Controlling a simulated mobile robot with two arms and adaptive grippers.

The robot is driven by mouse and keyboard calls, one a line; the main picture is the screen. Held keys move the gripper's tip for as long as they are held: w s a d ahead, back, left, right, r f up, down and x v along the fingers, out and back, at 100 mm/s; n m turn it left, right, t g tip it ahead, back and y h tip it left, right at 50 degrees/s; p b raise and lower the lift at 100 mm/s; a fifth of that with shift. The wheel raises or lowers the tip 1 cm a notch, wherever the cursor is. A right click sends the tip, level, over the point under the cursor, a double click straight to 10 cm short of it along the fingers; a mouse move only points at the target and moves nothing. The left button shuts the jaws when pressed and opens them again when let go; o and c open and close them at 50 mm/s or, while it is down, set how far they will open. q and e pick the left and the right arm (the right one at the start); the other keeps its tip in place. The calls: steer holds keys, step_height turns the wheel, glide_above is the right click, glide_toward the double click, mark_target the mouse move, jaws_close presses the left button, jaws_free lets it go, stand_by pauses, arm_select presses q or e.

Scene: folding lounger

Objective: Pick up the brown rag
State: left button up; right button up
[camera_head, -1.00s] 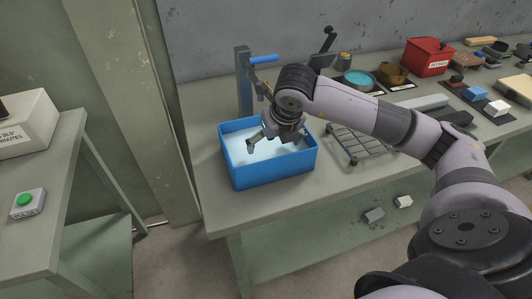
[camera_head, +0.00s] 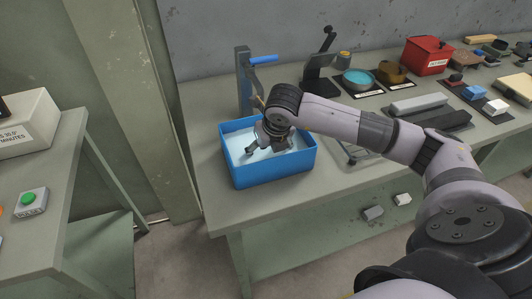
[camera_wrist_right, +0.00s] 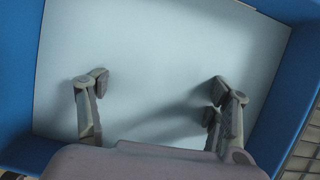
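My right gripper (camera_head: 268,151) is down inside the blue bin (camera_head: 270,174), over its pale, light-blue bottom or liquid; I cannot tell which. In the right wrist view the gripper (camera_wrist_right: 158,85) is open, its two fingers wide apart with nothing between them. The pale surface of the bin (camera_wrist_right: 298,90) looks empty there. A brown, lumpy thing (camera_head: 391,75) on a dark labelled mat at the back of the bench may be the brown rag. It is far to the right of the gripper. My left gripper is out of view.
A clamp stand with a blue handle (camera_head: 263,59) rises behind the bin. A wire rack (camera_head: 352,155) lies right of it, partly under my arm. A teal bowl (camera_head: 357,77) and red box (camera_head: 428,56) stand behind. A side table with a green button (camera_head: 28,198) is at left.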

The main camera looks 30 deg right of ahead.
steer(key=c, duration=0.7)
step_height(320, 180, up, 9)
steer(key=b, duration=0.1)
step_height(320, 180, up, 5)
steer(key=p, duration=0.4)
glide_above(267, 152)
